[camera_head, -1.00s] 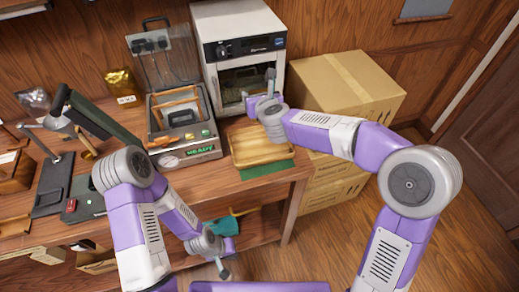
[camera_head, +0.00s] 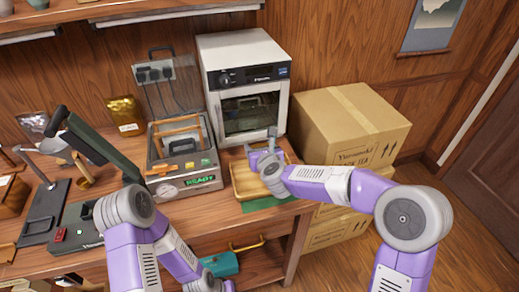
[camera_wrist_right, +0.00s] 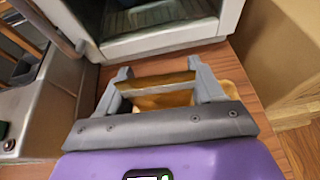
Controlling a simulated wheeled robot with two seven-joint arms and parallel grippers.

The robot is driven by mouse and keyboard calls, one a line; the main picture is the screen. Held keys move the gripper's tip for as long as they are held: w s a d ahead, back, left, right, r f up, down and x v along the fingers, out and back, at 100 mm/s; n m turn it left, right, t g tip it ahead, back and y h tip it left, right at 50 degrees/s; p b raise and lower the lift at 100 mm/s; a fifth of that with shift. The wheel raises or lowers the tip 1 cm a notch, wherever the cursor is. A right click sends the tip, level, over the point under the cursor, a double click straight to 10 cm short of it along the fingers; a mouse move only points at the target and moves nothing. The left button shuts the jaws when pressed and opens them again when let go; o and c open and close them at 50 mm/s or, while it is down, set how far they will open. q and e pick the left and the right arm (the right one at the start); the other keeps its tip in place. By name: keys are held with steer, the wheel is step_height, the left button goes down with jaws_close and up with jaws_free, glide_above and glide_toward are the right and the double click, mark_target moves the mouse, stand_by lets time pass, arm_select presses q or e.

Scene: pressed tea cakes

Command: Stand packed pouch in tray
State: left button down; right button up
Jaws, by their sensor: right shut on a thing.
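The wooden tray (camera_head: 249,189) lies at the right end of the table, in front of the white oven. My right gripper (camera_head: 262,147) is low over the tray's back part. In the right wrist view, the right gripper (camera_wrist_right: 155,82) is shut on a gold-brown strip, which looks like the top of the pouch (camera_wrist_right: 160,80). The pouch's lower part is mostly hidden, so I cannot tell whether it touches the tray. In the head view the gripper hides it. My left gripper is at the bottom edge of the head view, mostly cut off.
The white oven (camera_head: 243,75) stands close behind the tray. A sealing machine (camera_head: 185,165) with a green READY display is left of it. A gold pouch (camera_head: 125,113) and a silver pouch (camera_head: 32,124) stand further left. Cardboard boxes (camera_head: 350,125) are at the right.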

steer(key=shift+f+b, duration=0.25)
steer(key=shift+b, duration=0.05)
steer(key=o, duration=1.1)
steer(key=shift+r, duration=0.1)
steer(key=shift+r+p, duration=0.25)
steer(key=shift+p, duration=0.2)
steer(key=v, duration=1.2)
